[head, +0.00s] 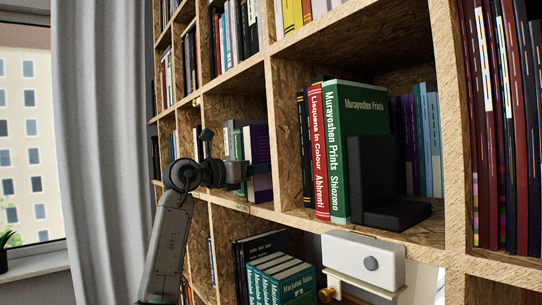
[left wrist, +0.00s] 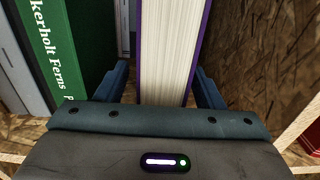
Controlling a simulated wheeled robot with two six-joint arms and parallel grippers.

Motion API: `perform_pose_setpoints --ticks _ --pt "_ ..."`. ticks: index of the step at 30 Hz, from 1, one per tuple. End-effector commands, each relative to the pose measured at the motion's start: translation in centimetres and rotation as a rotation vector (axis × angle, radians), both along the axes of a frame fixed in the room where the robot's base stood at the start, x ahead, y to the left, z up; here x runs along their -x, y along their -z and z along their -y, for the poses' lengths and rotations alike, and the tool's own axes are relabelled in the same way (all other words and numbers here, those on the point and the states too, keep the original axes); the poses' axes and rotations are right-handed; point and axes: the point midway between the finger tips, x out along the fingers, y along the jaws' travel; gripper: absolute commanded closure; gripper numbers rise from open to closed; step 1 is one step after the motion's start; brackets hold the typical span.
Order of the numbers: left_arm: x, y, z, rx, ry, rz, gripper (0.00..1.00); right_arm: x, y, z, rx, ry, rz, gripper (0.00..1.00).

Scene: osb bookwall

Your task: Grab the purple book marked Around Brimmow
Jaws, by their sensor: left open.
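A purple book (head: 258,146) stands upright in a middle-row compartment of the bookwall; no title can be read on it. In the left wrist view, its pale page edges between purple covers (left wrist: 170,45) face the camera. My left gripper (head: 242,172) is at the front of this compartment. It is open, with one finger on each side of the book (left wrist: 165,88), and gaps show between the fingers and the covers. My right gripper is not in view.
A green book marked "kerholt Ferns" (left wrist: 62,50) stands left of my fingers. A wooden divider (head: 287,140) is to the right. Beyond it are green Murayoshen Prints books (head: 362,122) and a black bookend (head: 395,214). A white box (head: 362,262) sits below.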

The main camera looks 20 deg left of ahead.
Motion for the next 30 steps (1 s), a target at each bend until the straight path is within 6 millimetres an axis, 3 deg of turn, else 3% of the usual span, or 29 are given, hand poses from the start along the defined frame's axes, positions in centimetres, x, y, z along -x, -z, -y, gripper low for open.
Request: perform_pose_setpoints --ticks 1,3,12,21,30 --pt "-0.6 -0.5 0.5 0.002 0.002 -0.005 0.38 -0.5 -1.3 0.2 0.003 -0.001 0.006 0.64" --pt "-1.4 -0.4 1.2 0.002 0.003 -0.004 0.38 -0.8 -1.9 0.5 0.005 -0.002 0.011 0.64" --pt "-2.0 0.0 1.6 -0.001 0.000 -0.001 0.38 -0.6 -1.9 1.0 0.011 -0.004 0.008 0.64" --pt "-2.0 0.0 1.6 0.000 0.000 -0.001 0.97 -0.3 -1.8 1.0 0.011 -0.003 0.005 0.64" --pt "-1.9 -0.2 1.6 0.001 0.001 0.003 1.00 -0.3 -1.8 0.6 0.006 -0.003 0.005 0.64"
